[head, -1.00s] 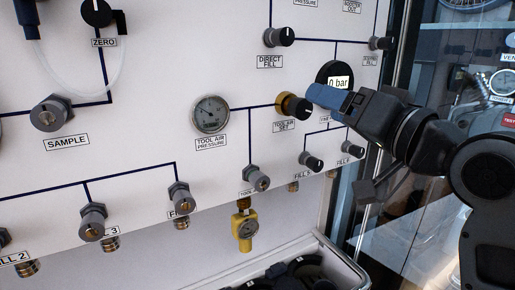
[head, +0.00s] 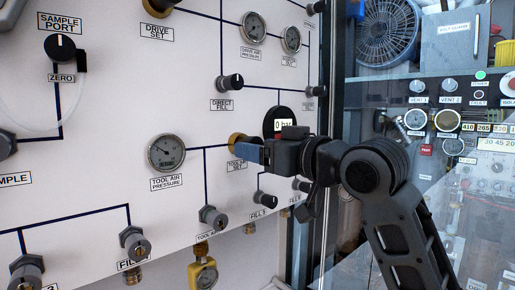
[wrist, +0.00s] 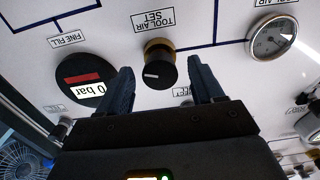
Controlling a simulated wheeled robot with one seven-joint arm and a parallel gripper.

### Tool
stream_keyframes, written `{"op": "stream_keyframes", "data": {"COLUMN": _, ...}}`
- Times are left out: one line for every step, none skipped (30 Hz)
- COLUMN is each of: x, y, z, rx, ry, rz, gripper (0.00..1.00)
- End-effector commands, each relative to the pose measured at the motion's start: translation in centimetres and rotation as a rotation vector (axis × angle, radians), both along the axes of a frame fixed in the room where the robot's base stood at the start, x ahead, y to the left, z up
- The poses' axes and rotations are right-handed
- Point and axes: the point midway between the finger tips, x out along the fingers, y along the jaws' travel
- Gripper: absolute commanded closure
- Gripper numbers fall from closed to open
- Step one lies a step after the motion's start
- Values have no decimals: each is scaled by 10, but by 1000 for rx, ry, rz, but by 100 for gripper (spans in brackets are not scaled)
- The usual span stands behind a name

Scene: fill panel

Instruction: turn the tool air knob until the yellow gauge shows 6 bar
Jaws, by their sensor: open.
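The tool air knob (wrist: 158,70) is black with a brass collar, under the TOOL AIR SET label in the wrist view, which shows the panel upside down. In the head view its brass part (head: 235,138) shows behind my blue fingers. My gripper (wrist: 160,78) is open, with one finger on each side of the knob; gaps show between fingers and knob, and I cannot tell any contact. The yellow gauge (head: 204,275) hangs below the tool air outlet near the lower edge of the head view; its reading is too small to tell.
The tool air pressure gauge (head: 166,153) is left of the knob. A black round display (head: 281,122) reading 0 bar sits close beside my gripper. Small knobs, such as the direct fill knob (head: 231,82), stick out nearby. A glass cabinet is at the right.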

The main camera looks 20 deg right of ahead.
Motion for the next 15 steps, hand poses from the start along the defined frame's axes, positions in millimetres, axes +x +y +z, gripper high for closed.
{"op": "stream_keyframes", "data": {"x": 4, "y": 2, "z": 0, "rx": 1, "ry": 1, "rz": 1, "gripper": 33}}
{"op": "stream_keyframes", "data": {"x": 6, "y": 2, "z": 0, "rx": 1, "ry": 0, "rz": 1, "gripper": 33}}
{"op": "stream_keyframes", "data": {"x": 7, "y": 3, "z": 0, "rx": 1, "ry": 0, "rz": 1, "gripper": 33}}
{"op": "stream_keyframes", "data": {"x": 8, "y": 3, "z": 0, "rx": 1, "ry": 0, "rz": 1, "gripper": 33}}
{"op": "stream_keyframes", "data": {"x": 9, "y": 3, "z": 0, "rx": 1, "ry": 0, "rz": 1, "gripper": 33}}
{"op": "stream_keyframes", "data": {"x": 9, "y": 3, "z": 0, "rx": 1, "ry": 0, "rz": 0, "gripper": 33}}
{"op": "stream_keyframes", "data": {"x": 9, "y": 3, "z": 0, "rx": 1, "ry": 0, "rz": 0, "gripper": 33}}
{"op": "stream_keyframes", "data": {"x": 9, "y": 3, "z": 0, "rx": 1, "ry": 0, "rz": 0, "gripper": 33}}
{"op": "stream_keyframes", "data": {"x": 9, "y": 3, "z": 0, "rx": 1, "ry": 0, "rz": 0, "gripper": 33}}
{"op": "stream_keyframes", "data": {"x": 9, "y": 3, "z": 0, "rx": 1, "ry": 0, "rz": 0, "gripper": 33}}
{"op": "stream_keyframes", "data": {"x": 9, "y": 3, "z": 0, "rx": 1, "ry": 0, "rz": 0, "gripper": 33}}
{"op": "stream_keyframes", "data": {"x": 9, "y": 3, "z": 0, "rx": 1, "ry": 0, "rz": 0, "gripper": 34}}
{"op": "stream_keyframes", "data": {"x": 9, "y": 3, "z": 0, "rx": 1, "ry": 0, "rz": 0, "gripper": 37}}
{"op": "stream_keyframes", "data": {"x": 9, "y": 3, "z": 0, "rx": 1, "ry": 0, "rz": 0, "gripper": 40}}
{"op": "stream_keyframes", "data": {"x": 9, "y": 3, "z": 0, "rx": 1, "ry": 0, "rz": 0, "gripper": 44}}
